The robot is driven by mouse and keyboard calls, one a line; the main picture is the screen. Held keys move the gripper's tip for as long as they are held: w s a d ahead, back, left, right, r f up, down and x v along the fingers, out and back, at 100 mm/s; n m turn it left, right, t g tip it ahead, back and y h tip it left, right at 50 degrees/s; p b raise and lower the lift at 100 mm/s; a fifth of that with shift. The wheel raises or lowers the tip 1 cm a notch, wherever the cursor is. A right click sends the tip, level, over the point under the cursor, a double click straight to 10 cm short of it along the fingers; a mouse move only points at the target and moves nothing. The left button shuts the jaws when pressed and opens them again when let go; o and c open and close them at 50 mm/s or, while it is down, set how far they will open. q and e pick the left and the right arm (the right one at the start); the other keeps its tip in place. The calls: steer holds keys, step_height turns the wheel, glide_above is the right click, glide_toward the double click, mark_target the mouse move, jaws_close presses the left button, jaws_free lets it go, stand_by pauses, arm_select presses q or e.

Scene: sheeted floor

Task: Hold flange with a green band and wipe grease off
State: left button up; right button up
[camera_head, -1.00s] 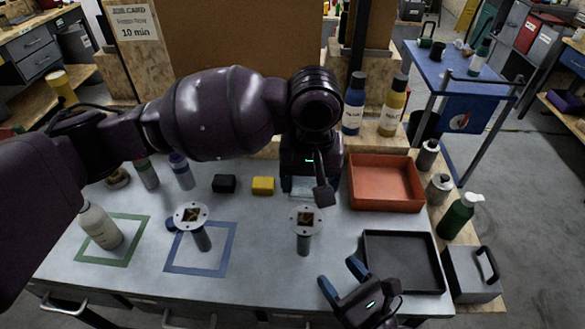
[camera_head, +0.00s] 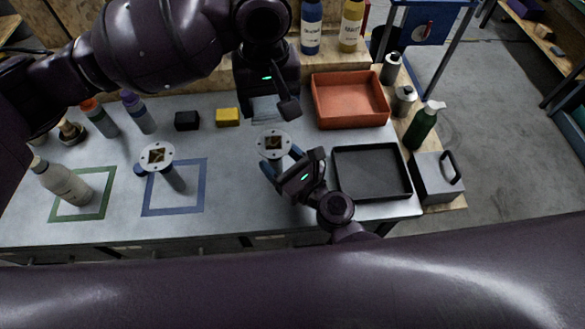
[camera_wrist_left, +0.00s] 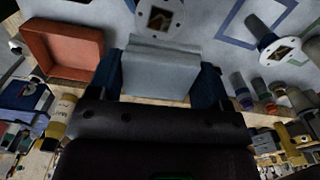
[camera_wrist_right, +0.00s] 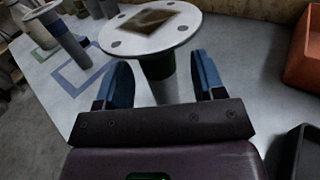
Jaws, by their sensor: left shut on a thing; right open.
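The green-banded flange (camera_head: 273,143) stands upright mid-table; its white disc has a dark brown patch on top. Its green band (camera_wrist_right: 158,66) shows under the disc in the right wrist view. My right gripper (camera_head: 283,162) is open, its blue fingers on either side of the flange's stem, with visible gaps in the right wrist view (camera_wrist_right: 163,78). My left gripper (camera_wrist_left: 160,75) is shut on a grey-blue cloth (camera_wrist_left: 157,68), behind the flange in the head view. A second flange (camera_head: 157,155) with a blue band (camera_wrist_left: 262,41) stands at the blue square.
An orange tray (camera_head: 350,123) and a black tray (camera_head: 372,192) lie to the right. Black (camera_head: 187,120) and yellow (camera_head: 227,117) blocks and several bottles stand behind. The table's front middle is clear.

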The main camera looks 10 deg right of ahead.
steer(key=shift+x, duration=0.75)
steer(key=c, duration=1.1)
